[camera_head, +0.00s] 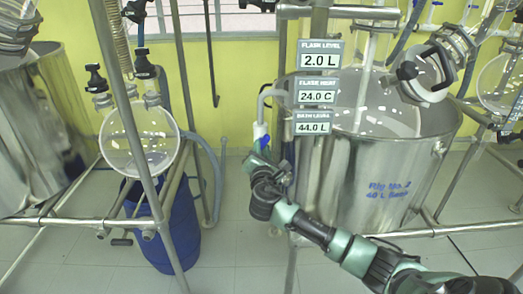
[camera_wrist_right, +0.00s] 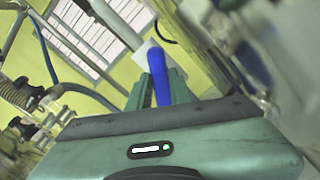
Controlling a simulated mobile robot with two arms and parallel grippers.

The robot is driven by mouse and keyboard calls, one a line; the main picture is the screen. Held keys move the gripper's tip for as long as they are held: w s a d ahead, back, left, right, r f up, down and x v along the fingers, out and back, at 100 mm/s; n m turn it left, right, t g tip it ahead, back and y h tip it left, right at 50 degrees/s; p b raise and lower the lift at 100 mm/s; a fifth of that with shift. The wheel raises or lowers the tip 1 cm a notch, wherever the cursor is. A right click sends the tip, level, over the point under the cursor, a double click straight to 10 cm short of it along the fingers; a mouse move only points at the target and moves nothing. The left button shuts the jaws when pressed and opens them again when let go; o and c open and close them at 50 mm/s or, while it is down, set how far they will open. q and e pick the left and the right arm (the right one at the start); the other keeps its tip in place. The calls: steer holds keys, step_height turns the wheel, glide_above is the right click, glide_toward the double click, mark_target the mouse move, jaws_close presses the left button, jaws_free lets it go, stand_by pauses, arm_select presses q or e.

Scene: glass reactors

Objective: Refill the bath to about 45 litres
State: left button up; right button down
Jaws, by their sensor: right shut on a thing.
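The bath is a large steel vessel (camera_head: 385,185) marked "Rig No. 2" at the right of the head view. Its bath level display (camera_head: 313,128) reads 44.0 L. My right gripper (camera_head: 262,151) is at this handle. In the right wrist view the blue handle (camera_wrist_right: 158,72) stands between the two fingers (camera_wrist_right: 160,88), which are shut on it. The water surface is hard to make out. My left gripper is not in view.
Displays above read flask level 2.0 L (camera_head: 320,60) and flask heat 24.0 C (camera_head: 316,96). A round glass flask (camera_head: 140,140) hangs in a metal frame over a blue drum (camera_head: 160,225) at left. Frame posts stand close to my right arm.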

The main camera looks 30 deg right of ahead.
steer(key=m+b, duration=0.5)
steer(key=m, duration=0.6)
steer(key=shift+f, duration=0.15)
stand_by(0.4)
steer(key=c, duration=1.3)
jaws_free()
steer(key=shift+b+v, duration=0.4)
steer(key=shift+v, duration=3.55)
steer(key=shift+o, duration=0.5)
